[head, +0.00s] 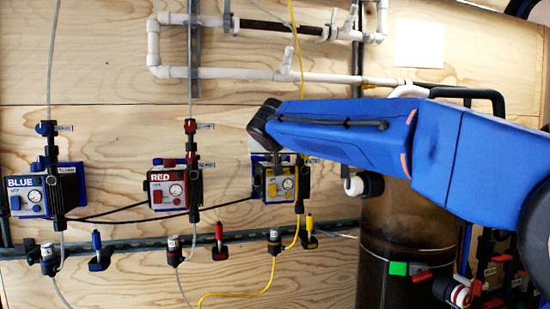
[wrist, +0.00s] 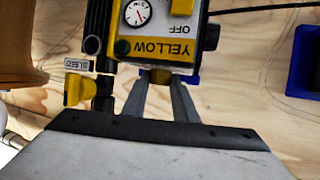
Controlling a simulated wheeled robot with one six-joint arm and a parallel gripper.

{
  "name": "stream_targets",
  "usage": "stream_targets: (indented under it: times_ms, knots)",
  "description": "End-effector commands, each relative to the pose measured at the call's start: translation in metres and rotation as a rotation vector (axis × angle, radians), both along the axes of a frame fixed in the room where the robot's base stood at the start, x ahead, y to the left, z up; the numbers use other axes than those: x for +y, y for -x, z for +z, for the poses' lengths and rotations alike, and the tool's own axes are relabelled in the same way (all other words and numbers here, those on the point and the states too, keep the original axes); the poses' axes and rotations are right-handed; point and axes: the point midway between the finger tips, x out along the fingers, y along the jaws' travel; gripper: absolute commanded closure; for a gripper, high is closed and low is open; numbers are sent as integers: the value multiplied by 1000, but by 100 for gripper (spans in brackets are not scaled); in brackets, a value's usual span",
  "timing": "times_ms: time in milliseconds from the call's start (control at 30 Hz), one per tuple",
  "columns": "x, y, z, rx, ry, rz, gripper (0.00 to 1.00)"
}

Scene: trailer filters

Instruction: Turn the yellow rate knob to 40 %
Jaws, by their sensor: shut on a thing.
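The yellow pump unit (head: 278,183) is mounted on the plywood wall, below the end of my arm in the head view. In the wrist view the unit (wrist: 160,48) appears upside down, with its YELLOW label, the word OFF and a round gauge. My gripper (wrist: 163,84) reaches the unit's edge beside the label. No rate mark or percentage is readable. My wrist hides the area above the unit in the head view.
The red unit (head: 174,190) and blue unit (head: 36,195) hang to the left. A yellow bleed valve (wrist: 78,89) and black fittings sit close beside my fingers. White pipes (head: 250,74) run above. A dark cylinder (head: 400,235) stands at lower right.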

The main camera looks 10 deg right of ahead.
Motion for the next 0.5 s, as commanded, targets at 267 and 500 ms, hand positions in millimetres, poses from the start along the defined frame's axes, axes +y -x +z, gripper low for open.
stream_targets:
  times_ms: [267, 500]
  knots:
    - [-4, 1, 1, -2, -2, 120, 97]
    - [-5, 1, 0, -1, -1, 212, 97]
